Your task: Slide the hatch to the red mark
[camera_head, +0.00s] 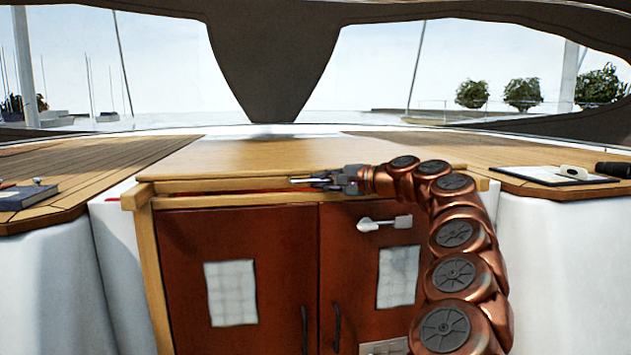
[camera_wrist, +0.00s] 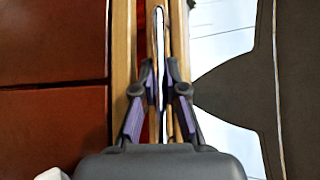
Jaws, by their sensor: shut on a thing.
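The hatch (camera_head: 250,155) is a flat wooden panel on top of the companionway, above two red-brown doors. My gripper (camera_head: 308,181) is at the hatch's front edge, right of its middle. A narrow red strip (camera_head: 230,193) shows just under the front edge, left of the gripper. I cannot tell whether this strip is the red mark.
The left door (camera_head: 180,260) and right door (camera_head: 340,275) are shut below the hatch. A metal latch (camera_head: 385,223) sticks out on the right door. A blue book (camera_head: 27,194) lies on the left deck, a clipboard (camera_head: 560,176) on the right deck. The hatch top is clear.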

